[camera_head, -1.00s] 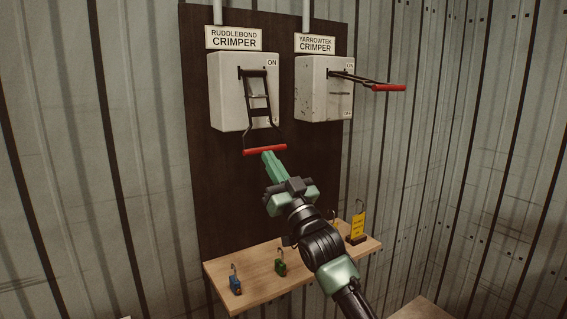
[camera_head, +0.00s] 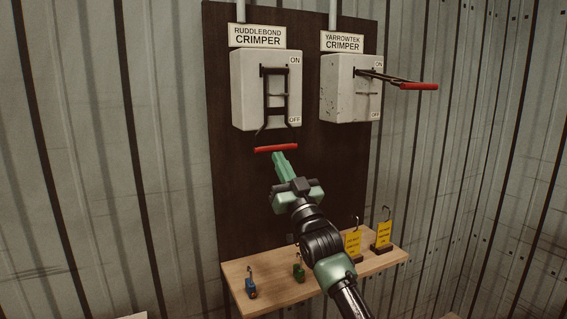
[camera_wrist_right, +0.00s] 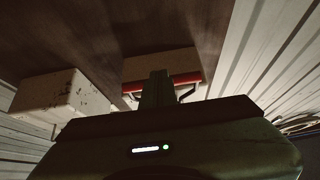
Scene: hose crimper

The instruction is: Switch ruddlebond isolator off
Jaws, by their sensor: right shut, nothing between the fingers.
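The Ruddlebond isolator is a pale grey box (camera_head: 240,95) under a sign (camera_head: 257,36) reading "RUDDLEBOND CRIMPER". Its black lever frame (camera_head: 267,100) points down past the OFF mark, and its red grip bar (camera_head: 276,148) hangs below the box. My right gripper (camera_head: 281,157) is shut and empty, its fingertips just below the red bar. In the right wrist view the shut fingers (camera_wrist_right: 157,86) cross in front of the red bar (camera_wrist_right: 188,78). I cannot tell whether they touch it. My left gripper is not in view.
The Yarrowtek isolator (camera_head: 345,100) to the right has its red-gripped lever (camera_head: 420,86) sticking outward. A wooden shelf (camera_head: 275,300) below holds a blue padlock (camera_head: 251,288), a green padlock (camera_head: 299,272) and yellow tags (camera_head: 384,235). My right forearm crosses above the shelf.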

